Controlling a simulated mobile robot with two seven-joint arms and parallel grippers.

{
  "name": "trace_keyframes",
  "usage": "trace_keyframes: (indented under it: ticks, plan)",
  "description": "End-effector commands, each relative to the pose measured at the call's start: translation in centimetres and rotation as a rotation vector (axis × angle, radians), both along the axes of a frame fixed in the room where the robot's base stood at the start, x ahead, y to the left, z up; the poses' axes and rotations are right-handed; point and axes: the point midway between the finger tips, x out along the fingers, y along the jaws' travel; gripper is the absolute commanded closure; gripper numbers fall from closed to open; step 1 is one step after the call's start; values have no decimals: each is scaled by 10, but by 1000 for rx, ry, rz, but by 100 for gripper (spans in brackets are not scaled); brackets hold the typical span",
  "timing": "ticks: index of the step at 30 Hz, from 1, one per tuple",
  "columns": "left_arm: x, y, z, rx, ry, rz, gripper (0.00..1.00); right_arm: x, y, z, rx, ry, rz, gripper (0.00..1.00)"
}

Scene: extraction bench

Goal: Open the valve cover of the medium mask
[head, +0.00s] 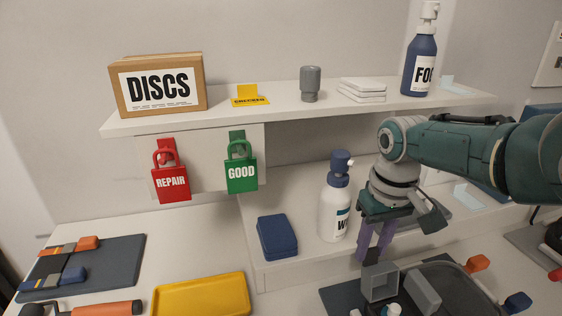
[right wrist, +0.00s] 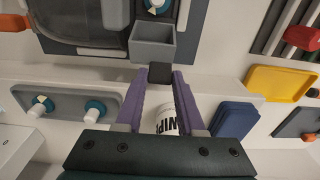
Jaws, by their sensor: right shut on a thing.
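A dark translucent mask (head: 455,290) lies on a dark mat at the front right. Two grey box-shaped parts stand by it, one (head: 380,282) left of the other (head: 423,290). A white and teal round part (head: 391,310) shows at the bottom edge; I cannot tell which part is the valve. My right gripper (head: 371,257) reaches down behind the left grey part. In the right wrist view its purple fingers (right wrist: 161,76) are shut on a dark tab (right wrist: 160,72) at the edge of a grey box-shaped cover (right wrist: 152,46). My left gripper is not in view.
A white wipe bottle (head: 335,210) stands close left of my right gripper, with a blue case (head: 277,237) beside it. A yellow tray (head: 200,296) lies at front left. A shelf (head: 285,114) runs above, with REPAIR (head: 171,182) and GOOD (head: 241,175) tags below it.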

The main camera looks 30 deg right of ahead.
Motion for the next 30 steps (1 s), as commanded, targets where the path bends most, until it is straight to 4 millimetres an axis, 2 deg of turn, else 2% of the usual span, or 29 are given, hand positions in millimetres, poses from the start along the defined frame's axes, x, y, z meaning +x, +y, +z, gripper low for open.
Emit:
trace_keyframes:
  ticks: [1,17,18,26,30]
  plan:
    - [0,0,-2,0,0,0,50,5,-1,1,-4,-16,2,100]
    - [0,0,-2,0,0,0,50,5,0,0,-2,-16,3,100]
    - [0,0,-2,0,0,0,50,5,0,0,-2,-16,3,61]
    - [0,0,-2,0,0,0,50,3,0,-1,0,-9,2,32]
    - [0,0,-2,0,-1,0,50,3,0,-1,0,-7,1,32]
